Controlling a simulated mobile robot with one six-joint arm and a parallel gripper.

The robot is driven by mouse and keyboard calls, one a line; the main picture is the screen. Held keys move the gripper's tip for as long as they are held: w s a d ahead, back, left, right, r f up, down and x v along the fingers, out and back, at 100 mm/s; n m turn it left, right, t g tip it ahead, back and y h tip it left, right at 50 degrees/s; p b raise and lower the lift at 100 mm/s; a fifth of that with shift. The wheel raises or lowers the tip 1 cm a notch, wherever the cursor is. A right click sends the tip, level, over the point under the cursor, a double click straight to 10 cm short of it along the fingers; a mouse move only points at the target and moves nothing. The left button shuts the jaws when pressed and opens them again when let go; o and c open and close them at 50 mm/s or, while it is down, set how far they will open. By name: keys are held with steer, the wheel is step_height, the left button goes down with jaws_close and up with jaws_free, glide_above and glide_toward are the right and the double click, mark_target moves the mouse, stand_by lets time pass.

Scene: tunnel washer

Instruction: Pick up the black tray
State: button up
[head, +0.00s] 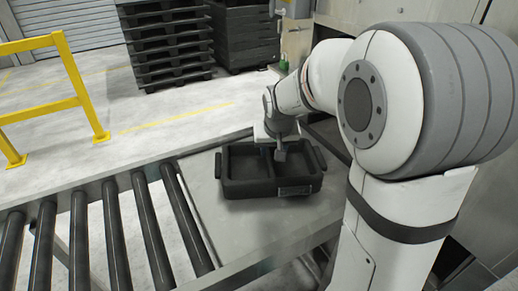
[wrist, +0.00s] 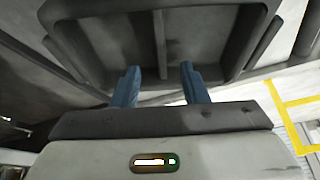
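The black tray (head: 240,188) lies on a flat grey surface at the end of the roller conveyor. It has two compartments, a central divider and a handle at each short end. My gripper (head: 274,153) is over the middle of the tray, pointing down. In the wrist view, its two blue fingers (wrist: 158,72) are apart, one on each side of the line of the tray's divider (wrist: 160,40). Nothing is seen clamped between them. Whether the fingertips touch the tray or are just above it, I cannot tell.
A roller conveyor (head: 112,235) runs left of the tray. A yellow guard rail (head: 78,80) stands at the far left. Stacked black pallets (head: 168,45) stand at the back on open floor. A grey machine wall is on the right.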

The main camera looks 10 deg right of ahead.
mark_target(270, 163)
steer(key=shift+w+f, duration=0.75)
steer(key=shift+w, duration=0.25)
steer(key=p+x, duration=0.1)
steer(key=x, duration=0.6)
steer(key=shift+s+f+p, duration=0.1)
steer(key=shift+f+p, duration=0.1)
steer(key=shift+p, duration=0.15)
steer(key=shift+c, duration=0.2)
jaws_close()
